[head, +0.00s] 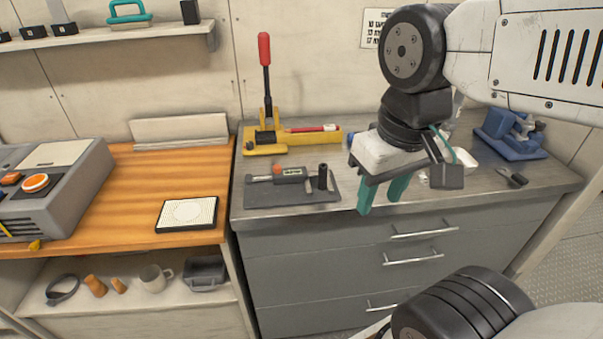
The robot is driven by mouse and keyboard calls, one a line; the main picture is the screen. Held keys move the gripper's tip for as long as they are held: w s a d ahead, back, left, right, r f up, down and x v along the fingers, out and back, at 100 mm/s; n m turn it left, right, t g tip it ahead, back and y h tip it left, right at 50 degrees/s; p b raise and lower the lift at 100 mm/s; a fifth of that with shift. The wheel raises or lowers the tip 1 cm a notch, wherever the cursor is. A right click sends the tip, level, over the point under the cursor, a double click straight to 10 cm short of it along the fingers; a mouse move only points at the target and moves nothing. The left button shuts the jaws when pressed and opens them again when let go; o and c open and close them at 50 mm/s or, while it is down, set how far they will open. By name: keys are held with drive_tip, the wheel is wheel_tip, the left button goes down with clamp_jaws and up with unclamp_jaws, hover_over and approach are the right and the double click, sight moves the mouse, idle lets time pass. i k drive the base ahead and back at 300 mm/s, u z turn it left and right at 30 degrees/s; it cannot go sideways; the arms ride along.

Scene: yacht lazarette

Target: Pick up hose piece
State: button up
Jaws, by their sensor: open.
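A short black upright tube (323,176), which looks like the hose piece, stands on the right part of a dark grey mat (262,197) on the grey worktop. My gripper (381,203) has teal fingers that point down and stand apart, with nothing seen between them. It is to the right of the tube and clear of it, by the front edge of the worktop. How high the fingers are above the worktop is hard to tell.
A grey tool with a red tip (288,174) lies on the mat left of the tube. Behind stands a yellow lever press (267,137) with a tall red handle. A blue vise (512,138) is at the right. The wooden bench (150,190) holds a white pad (187,213).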

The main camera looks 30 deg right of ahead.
sight(322, 175)
drive_tip(key=u, duration=2.15)
drive_tip(key=i, duration=1.9)
drive_tip(key=z, duration=2.9)
